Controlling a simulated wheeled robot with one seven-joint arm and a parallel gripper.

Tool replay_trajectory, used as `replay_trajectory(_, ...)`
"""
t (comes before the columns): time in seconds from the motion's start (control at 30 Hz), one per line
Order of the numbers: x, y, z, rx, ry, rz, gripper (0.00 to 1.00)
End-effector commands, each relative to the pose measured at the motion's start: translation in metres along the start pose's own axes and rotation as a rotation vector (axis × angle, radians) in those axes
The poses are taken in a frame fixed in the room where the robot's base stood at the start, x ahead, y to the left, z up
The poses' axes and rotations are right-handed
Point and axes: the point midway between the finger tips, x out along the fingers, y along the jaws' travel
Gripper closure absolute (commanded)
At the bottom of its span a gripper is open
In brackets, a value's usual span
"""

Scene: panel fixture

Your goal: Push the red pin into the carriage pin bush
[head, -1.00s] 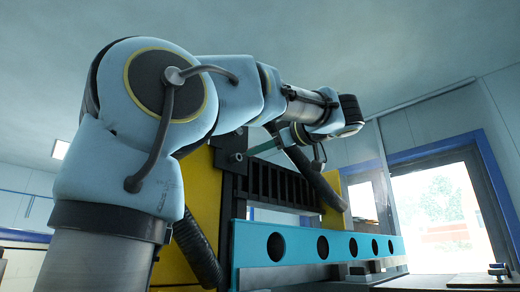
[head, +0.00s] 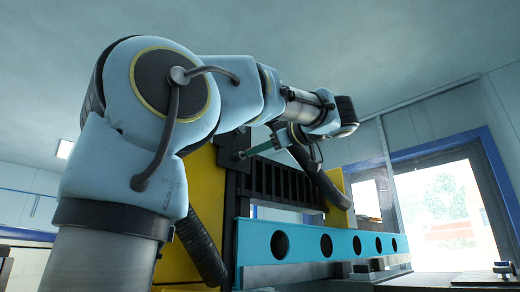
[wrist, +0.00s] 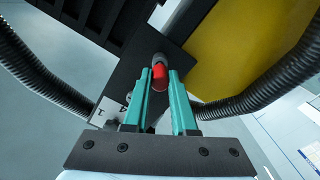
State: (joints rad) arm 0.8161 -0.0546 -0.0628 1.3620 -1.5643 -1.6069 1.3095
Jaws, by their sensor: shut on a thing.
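The red pin (wrist: 160,77) is between the two teal fingers of my gripper (wrist: 160,84) in the wrist view. My gripper is shut on it. A grey round piece (wrist: 159,60) sits at the pin's far end, against the dark carriage plate (wrist: 140,55); I cannot tell whether it is the bush or the pin's tip, nor how deep the pin sits. In the head view my gripper (head: 252,151) is beside the dark carriage block (head: 232,150), its fingers pointing left at it. The pin is too small to make out there.
A blue beam with several round holes (head: 302,243) runs below the arm. A yellow panel (wrist: 235,45) stands behind the carriage. Black ribbed hoses (wrist: 35,65) hang on both sides in the wrist view. A black slatted frame (head: 285,183) is right of the carriage.

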Motion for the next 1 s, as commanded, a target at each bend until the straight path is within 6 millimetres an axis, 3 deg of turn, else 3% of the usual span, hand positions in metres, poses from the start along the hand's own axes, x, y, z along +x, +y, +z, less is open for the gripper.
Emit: replay_trajectory(1.0, 0.022, 0.0, 0.0, 0.0, 0.001, 0.0, 1.0)
